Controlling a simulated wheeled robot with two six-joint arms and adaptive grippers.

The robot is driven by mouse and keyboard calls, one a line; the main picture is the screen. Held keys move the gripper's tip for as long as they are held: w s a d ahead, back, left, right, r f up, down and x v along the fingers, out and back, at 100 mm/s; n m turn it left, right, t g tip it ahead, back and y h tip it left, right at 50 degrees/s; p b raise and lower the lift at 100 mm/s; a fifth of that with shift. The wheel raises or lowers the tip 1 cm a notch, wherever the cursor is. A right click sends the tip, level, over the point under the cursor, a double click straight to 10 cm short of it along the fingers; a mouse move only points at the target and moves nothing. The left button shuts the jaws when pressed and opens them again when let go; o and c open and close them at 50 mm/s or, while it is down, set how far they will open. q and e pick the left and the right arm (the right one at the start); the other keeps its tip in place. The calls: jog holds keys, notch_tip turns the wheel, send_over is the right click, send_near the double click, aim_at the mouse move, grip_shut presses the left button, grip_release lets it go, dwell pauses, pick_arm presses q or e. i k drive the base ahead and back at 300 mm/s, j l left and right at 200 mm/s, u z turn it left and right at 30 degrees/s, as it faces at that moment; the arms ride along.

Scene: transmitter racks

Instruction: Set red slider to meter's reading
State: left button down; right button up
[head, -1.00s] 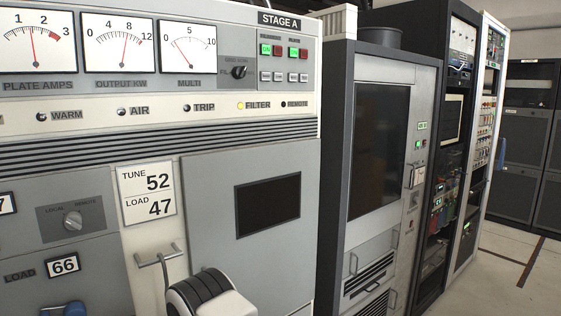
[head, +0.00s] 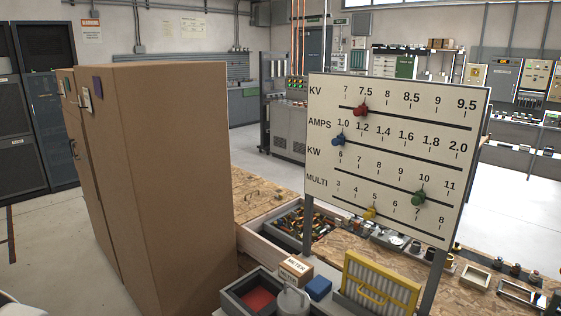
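The red slider (head: 361,110) sits on the top KV track of a white board (head: 470,160), near the left end and just under the 7.5 label. The KV scale runs from 7 to 9.5. No meter dial is readable in the head view now. Neither of my grippers is in view.
A blue slider (head: 338,140), a green slider (head: 418,197) and a yellow slider (head: 370,213) sit on lower tracks. A tall brown cabinet (head: 170,180) stands left. On the bench are a METER-labelled box (head: 296,268), a yellow-framed filter (head: 382,285) and a parts drawer (head: 258,227).

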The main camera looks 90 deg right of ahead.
aim_at(362, 110)
jog(key=z, duration=2.7)
jog(key=j+z, duration=0.1)
jog(key=z, duration=0.3)
jog(key=i+j+z, duration=0.1)
jog(key=z, duration=0.3)
jog(key=j, duration=0.1)
